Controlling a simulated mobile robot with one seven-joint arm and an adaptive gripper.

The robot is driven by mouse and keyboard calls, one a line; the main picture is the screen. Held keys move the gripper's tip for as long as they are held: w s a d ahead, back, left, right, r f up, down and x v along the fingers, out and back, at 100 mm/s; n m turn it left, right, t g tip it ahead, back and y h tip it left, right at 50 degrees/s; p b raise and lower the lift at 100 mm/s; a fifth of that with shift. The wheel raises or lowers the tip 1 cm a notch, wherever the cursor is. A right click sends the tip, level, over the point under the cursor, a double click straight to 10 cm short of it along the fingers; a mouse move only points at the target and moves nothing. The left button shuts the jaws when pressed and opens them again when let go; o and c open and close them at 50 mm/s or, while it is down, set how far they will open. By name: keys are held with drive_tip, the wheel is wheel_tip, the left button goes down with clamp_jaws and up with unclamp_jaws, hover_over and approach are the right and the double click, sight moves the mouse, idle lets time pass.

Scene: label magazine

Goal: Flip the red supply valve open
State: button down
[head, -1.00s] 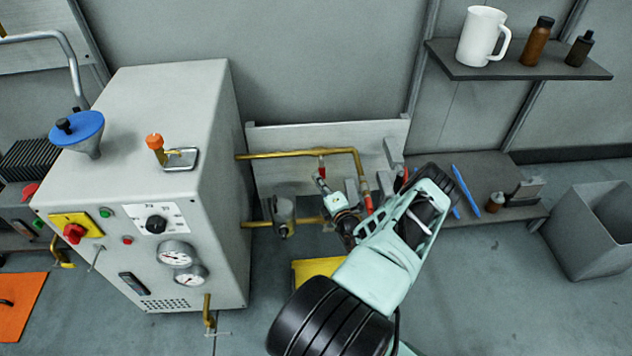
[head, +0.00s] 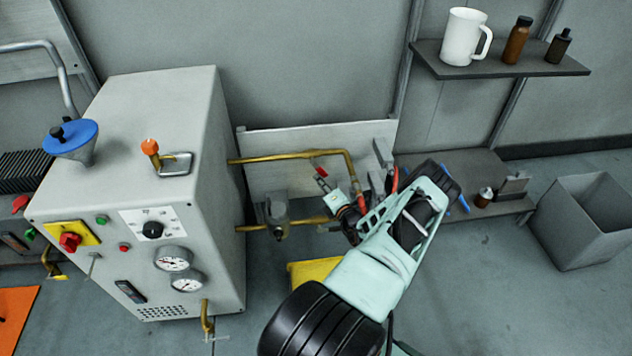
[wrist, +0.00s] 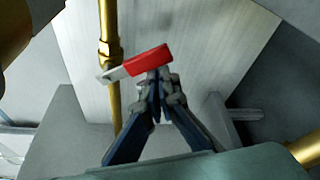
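The red supply valve's lever (wrist: 148,62) has a red grip and a bare metal end. In the wrist view it crosses the brass pipe (wrist: 110,35) at a slant, far from lined up with it. In the head view the small red grip (head: 321,171) shows just below the upper brass pipe (head: 290,157). My gripper (wrist: 158,78) has its fingertips together right at the lower edge of the red grip. They look in contact with it, not clearly around it. In the head view my gripper (head: 326,184) is small and partly hidden by the wrist.
A white cabinet (head: 130,110) with gauges stands left of the pipes. A lower pipe with a grey fitting (head: 277,213) runs beneath. A pale backing panel (head: 270,145) is behind. A shelf (head: 500,62) and a grey bin (head: 590,225) are at the right.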

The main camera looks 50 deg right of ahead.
drive_tip(key=shift+s+d+r, duration=0.15)
drive_tip(key=shift+s+d, duration=0.1)
drive_tip(key=shift+d, duration=0.1)
drive_tip(key=shift+a, duration=0.1)
idle(0.5)
